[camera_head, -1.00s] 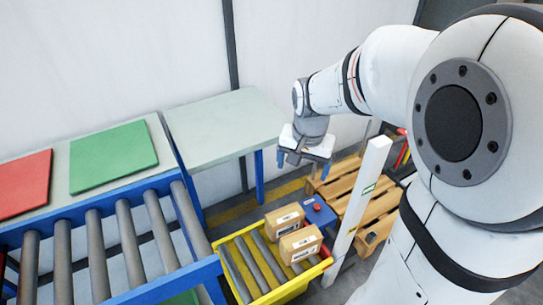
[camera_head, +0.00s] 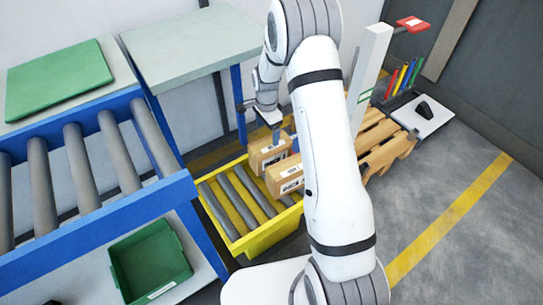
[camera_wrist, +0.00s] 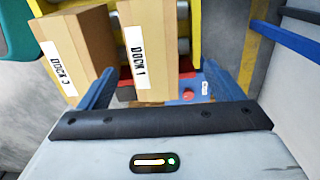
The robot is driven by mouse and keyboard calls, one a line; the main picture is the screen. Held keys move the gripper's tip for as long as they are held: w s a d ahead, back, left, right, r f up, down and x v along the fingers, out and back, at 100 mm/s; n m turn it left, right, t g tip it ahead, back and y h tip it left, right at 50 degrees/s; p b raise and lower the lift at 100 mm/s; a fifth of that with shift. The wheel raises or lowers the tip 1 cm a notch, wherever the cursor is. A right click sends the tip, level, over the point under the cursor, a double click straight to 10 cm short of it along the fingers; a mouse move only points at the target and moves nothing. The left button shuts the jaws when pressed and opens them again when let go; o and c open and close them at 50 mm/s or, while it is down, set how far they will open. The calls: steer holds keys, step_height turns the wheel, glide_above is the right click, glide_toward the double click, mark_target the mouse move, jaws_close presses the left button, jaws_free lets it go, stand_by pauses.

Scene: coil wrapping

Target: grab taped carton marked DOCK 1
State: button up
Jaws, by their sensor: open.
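The carton marked DOCK 1 (camera_wrist: 155,55) is brown, with a white label strip, and lies between my two blue fingers in the wrist view. In the head view it appears to be the farther carton (camera_head: 266,155) on the yellow roller bin (camera_head: 250,243). My gripper (camera_wrist: 158,76) is open and empty; it also shows in the head view (camera_head: 262,118), just above that carton. I cannot tell whether the fingers touch it. Another carton (camera_wrist: 80,45) sits beside it to the left, its label only partly readable, and shows nearer in the head view (camera_head: 284,178).
A blue box with a red button (camera_wrist: 190,94) is close to the right finger. A white post (camera_head: 371,75) and a wooden pallet (camera_head: 385,145) stand right of the bin. A blue roller conveyor (camera_head: 90,180) and a pale table (camera_head: 190,45) are at the left.

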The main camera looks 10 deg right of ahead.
mark_target(270, 142)
steer(key=f+b, duration=0.1)
steer(key=f, duration=0.3)
steer(key=f+b, duration=0.1)
steer(key=f, duration=0.2)
steer(key=shift+s+d+b, duration=0.2)
steer(key=shift+d+b, duration=0.1)
steer(key=shift+d, duration=0.05)
steer(key=shift+c, duration=0.4)
steer(key=shift+r, duration=0.1)
steer(key=c, duration=1.8)
jaws_close()
steer(key=shift+r, duration=0.15)
